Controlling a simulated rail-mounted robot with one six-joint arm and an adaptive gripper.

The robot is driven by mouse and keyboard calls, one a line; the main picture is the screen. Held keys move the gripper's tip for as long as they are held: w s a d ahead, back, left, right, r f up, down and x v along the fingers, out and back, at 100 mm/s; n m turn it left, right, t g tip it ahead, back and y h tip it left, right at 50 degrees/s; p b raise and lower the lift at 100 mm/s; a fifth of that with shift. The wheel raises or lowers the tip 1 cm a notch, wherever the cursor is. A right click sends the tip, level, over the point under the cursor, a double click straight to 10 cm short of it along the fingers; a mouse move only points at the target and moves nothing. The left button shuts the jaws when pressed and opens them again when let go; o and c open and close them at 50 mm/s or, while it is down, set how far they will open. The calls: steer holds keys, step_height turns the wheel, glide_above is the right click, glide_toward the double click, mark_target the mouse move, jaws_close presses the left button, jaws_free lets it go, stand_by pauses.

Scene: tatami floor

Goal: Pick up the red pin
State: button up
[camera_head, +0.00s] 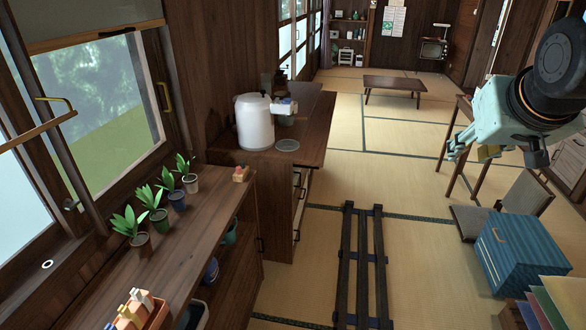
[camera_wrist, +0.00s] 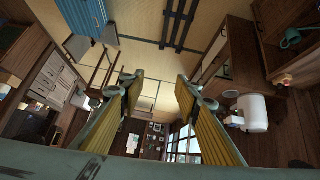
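I cannot clearly make out a red pin in either view. A small tan block with a reddish top (camera_head: 240,174) sits on the wooden shelf top (camera_head: 190,230), near the white pot; it is too small to identify. It seems to show also at the right edge of the wrist view (camera_wrist: 285,80). My gripper (camera_head: 458,152) is raised at the right in the head view, far from the shelf. In the wrist view its two yellow-padded fingers (camera_wrist: 160,90) stand wide apart with nothing between them.
Several potted plants (camera_head: 150,204) line the shelf by the window. An orange box (camera_head: 157,318) of pale and orange pieces stands at its near end. A white pot (camera_head: 254,122) stands on the cabinet. A blue chest (camera_head: 522,252) is at right. Tatami between is mostly clear around dark rails (camera_head: 362,260).

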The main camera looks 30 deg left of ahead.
mark_target(240, 170)
steer(key=w+a+f+n+t+y, duration=0.1)
steer(key=w+a+f, duration=0.1)
steer(key=w+a, duration=0.5)
steer(key=w+a+f+n+y, duration=0.1)
steer(key=w+a+f, duration=0.2)
steer(key=w+a, duration=0.4)
steer(key=w+a+f+n+t+y+p, duration=0.15)
steer(key=a+f, duration=0.25)
steer(key=a, duration=0.6)
steer(key=w+a+f+n+g+y, duration=0.1)
steer(key=w+a+f+y, duration=0.25)
steer(key=a, duration=0.65)
steer(key=s+a+f+n+y, duration=0.1)
steer(key=s+a+f, duration=0.1)
steer(key=a+f, duration=0.45)
steer(key=s+a+f+n+y, duration=0.15)
steer(key=a+f, duration=0.25)
steer(key=a, duration=0.5)
steer(key=s+a+f+n+g+y+p, duration=0.1)
steer(key=s+a+f+y, duration=0.3)
steer(key=s+a+f, duration=0.6)
step_height(240, 170, down, 3)
steer(key=a+g, duration=0.1)
steer(key=a, duration=0.1)
steer(key=shift+s+a+n, duration=0.15)
steer(key=shift+a+n, duration=0.15)
steer(key=shift+a+y, duration=0.15)
steer(key=shift+y, duration=0.1)
